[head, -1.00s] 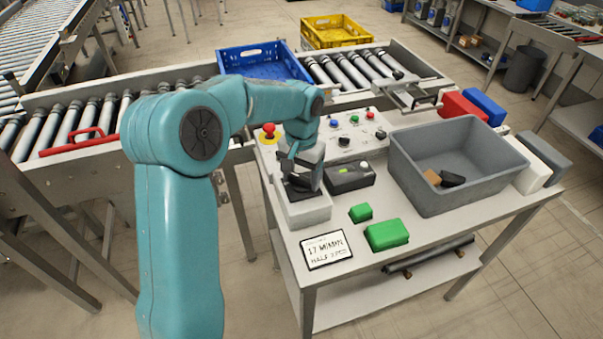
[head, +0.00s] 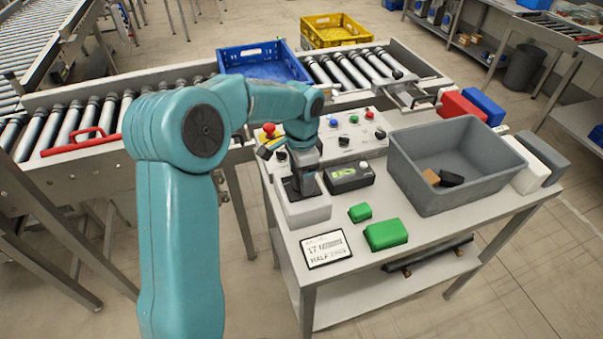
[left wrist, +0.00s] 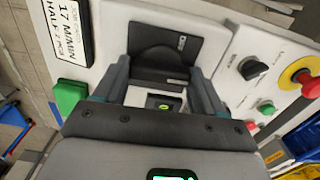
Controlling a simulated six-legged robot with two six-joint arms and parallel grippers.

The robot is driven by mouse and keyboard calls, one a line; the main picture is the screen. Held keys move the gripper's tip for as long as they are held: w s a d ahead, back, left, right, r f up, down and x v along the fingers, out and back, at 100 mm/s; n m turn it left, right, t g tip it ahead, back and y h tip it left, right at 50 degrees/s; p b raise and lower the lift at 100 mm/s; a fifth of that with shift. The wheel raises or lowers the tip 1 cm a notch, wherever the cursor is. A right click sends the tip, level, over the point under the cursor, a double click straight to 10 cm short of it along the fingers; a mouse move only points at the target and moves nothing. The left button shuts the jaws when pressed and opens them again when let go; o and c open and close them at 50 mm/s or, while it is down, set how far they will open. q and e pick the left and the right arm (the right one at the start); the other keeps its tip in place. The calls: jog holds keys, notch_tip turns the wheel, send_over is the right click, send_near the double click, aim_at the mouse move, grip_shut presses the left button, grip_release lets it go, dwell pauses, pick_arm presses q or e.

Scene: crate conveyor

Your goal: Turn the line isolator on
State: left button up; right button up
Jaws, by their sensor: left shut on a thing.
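The line isolator is a pale grey box (head: 305,211) at the front left of the table. In the left wrist view its dark face with a round black handle (left wrist: 163,66) lies between the fingers. My left gripper (head: 303,192) points down at the box and is shut on the handle, one finger on each side. A small dark patch with a green mark (left wrist: 163,102) shows near the palm. The gripper partly hides the handle. My right gripper is not in view.
A control panel has a red emergency button (head: 268,131) and coloured buttons. A black box (head: 349,177) stands right of the isolator. Two green blocks, a card (head: 326,249) and a grey bin (head: 409,180) share the table. The conveyor with a blue crate (head: 252,51) is behind.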

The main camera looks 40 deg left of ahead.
pick_arm(q)
jog(key=shift+w+a+r, duration=0.1)
jog(key=shift+r, duration=0.1)
dwell(0.4)
jog(key=o, duration=1)
jog(key=shift+o, duration=0.2)
jog(key=shift+f, duration=0.1)
notch_tip(320, 180, up, 16)
jog(key=shift+r, duration=0.2)
jog(key=shift+s, duration=0.25)
